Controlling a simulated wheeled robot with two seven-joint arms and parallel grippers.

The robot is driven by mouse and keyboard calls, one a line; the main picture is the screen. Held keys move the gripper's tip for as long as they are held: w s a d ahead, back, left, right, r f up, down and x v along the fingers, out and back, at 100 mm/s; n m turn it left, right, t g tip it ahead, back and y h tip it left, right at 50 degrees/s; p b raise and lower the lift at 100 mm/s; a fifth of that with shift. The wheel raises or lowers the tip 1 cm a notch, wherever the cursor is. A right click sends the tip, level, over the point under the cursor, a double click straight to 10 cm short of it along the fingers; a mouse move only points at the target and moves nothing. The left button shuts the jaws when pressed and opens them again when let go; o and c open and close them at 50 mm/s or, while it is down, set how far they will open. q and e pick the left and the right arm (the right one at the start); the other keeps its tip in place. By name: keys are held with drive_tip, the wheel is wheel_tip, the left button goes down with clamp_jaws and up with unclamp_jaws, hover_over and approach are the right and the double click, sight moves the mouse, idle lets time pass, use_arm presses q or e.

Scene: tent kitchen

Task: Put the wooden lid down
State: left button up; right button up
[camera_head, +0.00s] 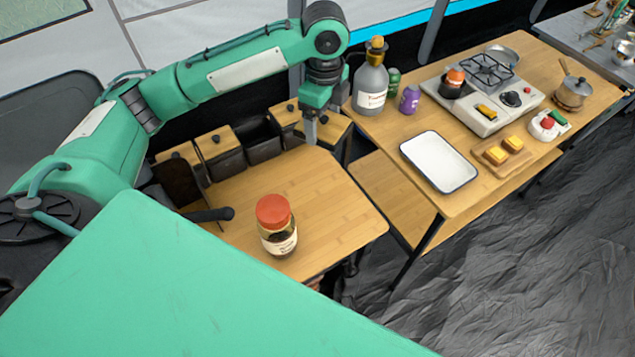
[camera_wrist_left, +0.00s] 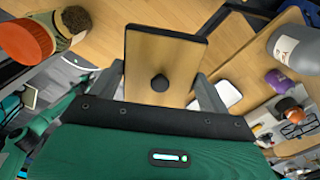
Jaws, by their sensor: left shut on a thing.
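My left gripper (camera_head: 311,132) is shut on a wooden lid (camera_head: 333,129), a flat rectangular board with dark edges. The lid also shows in the left wrist view (camera_wrist_left: 165,52), with its black knob (camera_wrist_left: 160,83) towards the camera and my left fingers on either side of it. In the head view the lid is over the back right edge of the small table, beside the row of dark boxes. One black box (camera_head: 262,140) in that row stands open. My right gripper is not in view.
A red-capped jar (camera_head: 279,227) stands at the front of the small table (camera_head: 335,205). Lidded boxes (camera_head: 216,144) line its back. On the right table, a grey bottle (camera_head: 370,87), a white tray (camera_head: 440,160) and a stove (camera_head: 483,95) stand. The small table's middle is clear.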

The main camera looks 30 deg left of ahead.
use_arm(q)
drive_tip(key=m, duration=0.2)
drive_tip(key=r+m, duration=0.1)
drive_tip(key=shift+s+a+m, duration=0.3)
drive_tip(key=shift+a+m, duration=0.05)
drive_tip(key=shift+m, duration=0.05)
drive_tip(key=shift+s+a+r+m, duration=0.1)
drive_tip(key=shift+r+m, duration=0.1)
drive_tip(key=shift+m, duration=0.7)
drive_tip(key=shift+f, duration=0.3)
wheel_tip(320, 180, down, 15)
drive_tip(key=shift+r+p, duration=0.2)
drive_tip(key=shift+p, duration=1)
drive_tip(key=shift+f+p, duration=0.35)
drive_tip(key=shift+f, duration=2.05)
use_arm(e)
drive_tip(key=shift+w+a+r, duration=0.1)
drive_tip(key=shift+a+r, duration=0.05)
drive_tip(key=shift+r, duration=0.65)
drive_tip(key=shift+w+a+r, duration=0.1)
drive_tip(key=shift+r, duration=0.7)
use_arm(q)
drive_tip(key=o, duration=1)
drive_tip(key=shift+f, duration=0.1)
drive_tip(key=shift+c, duration=0.2)
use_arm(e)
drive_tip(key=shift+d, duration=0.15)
